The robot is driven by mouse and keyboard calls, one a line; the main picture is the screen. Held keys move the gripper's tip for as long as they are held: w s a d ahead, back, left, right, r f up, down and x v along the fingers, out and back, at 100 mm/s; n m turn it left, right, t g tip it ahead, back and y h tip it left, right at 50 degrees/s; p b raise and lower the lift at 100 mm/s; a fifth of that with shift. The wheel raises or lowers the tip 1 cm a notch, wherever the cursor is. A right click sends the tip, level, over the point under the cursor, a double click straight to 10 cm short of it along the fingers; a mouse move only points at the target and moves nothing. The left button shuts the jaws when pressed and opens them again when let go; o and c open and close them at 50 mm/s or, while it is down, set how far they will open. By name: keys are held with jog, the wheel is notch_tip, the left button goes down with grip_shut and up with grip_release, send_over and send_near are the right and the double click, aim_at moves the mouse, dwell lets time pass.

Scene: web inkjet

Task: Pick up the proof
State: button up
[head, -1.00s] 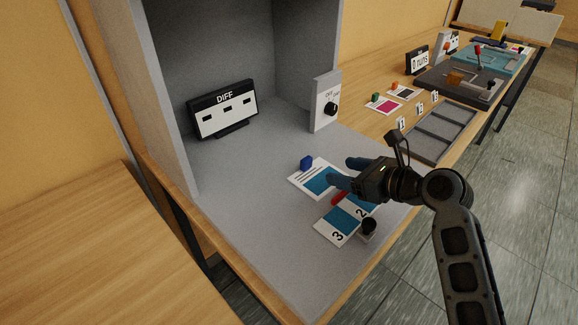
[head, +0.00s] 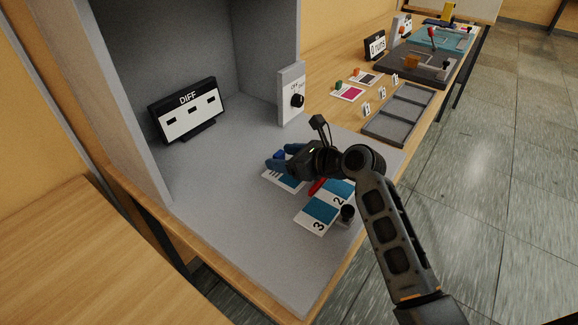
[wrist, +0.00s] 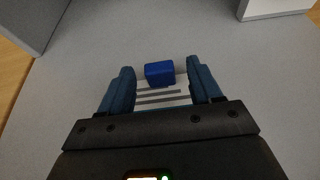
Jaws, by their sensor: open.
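The proof nearest my gripper is a white card (head: 288,184) with printed lines, a teal patch and a blue block (head: 279,154) at its far edge. It lies flat on the grey booth floor, partly hidden by my gripper. My gripper (head: 276,163) is open, low over the card, its blue fingers close to the block. In the wrist view the blue block (wrist: 159,73) stands between and slightly ahead of the open fingers (wrist: 160,80), with a gap on both sides. Printed lines of the card (wrist: 158,97) show between the fingers.
A numbered teal-and-white strip (head: 320,208) with a red piece (head: 318,186) and a black knob (head: 347,212) lie nearby. The DIFF display (head: 188,112) and a dial box (head: 291,95) stand behind.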

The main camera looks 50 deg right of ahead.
jog(key=shift+c, duration=0.2)
grip_shut()
dwell(0.4)
jog(key=shift+r, duration=0.1)
